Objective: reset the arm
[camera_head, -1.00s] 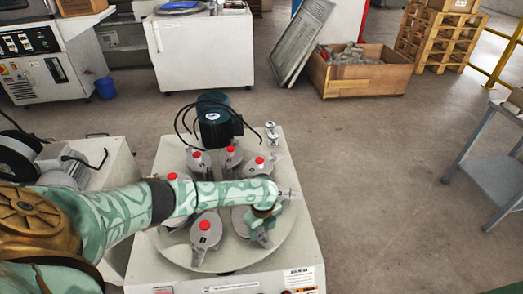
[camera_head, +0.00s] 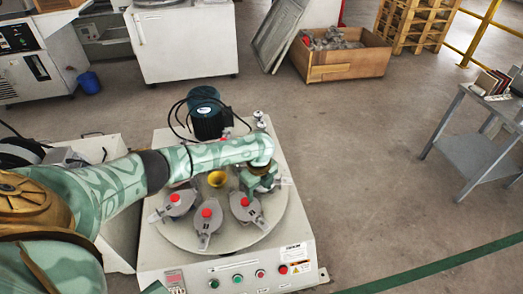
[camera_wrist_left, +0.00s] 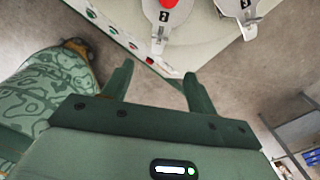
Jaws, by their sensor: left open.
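My left arm reaches in from the left in the head view, across the tile testing machine (camera_head: 150,252). My left gripper (camera_head: 256,192) hangs over the right part of the machine's round plate, beside the grey red-knobbed holders. In the left wrist view the two fingers of my left gripper (camera_wrist_left: 153,84) are spread apart with nothing between them. Beyond the fingertips are the machine's front edge and two grey holders, one with a red knob (camera_wrist_left: 170,3). My right gripper is in neither view.
Several grey holders (camera_head: 206,219) with red knobs stand on the plate, with a yellow cup-like part (camera_head: 217,179) near its middle. A dark green motor (camera_head: 208,116) stands at the back. A grey metal table (camera_head: 478,150) is at the right. Open floor lies between.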

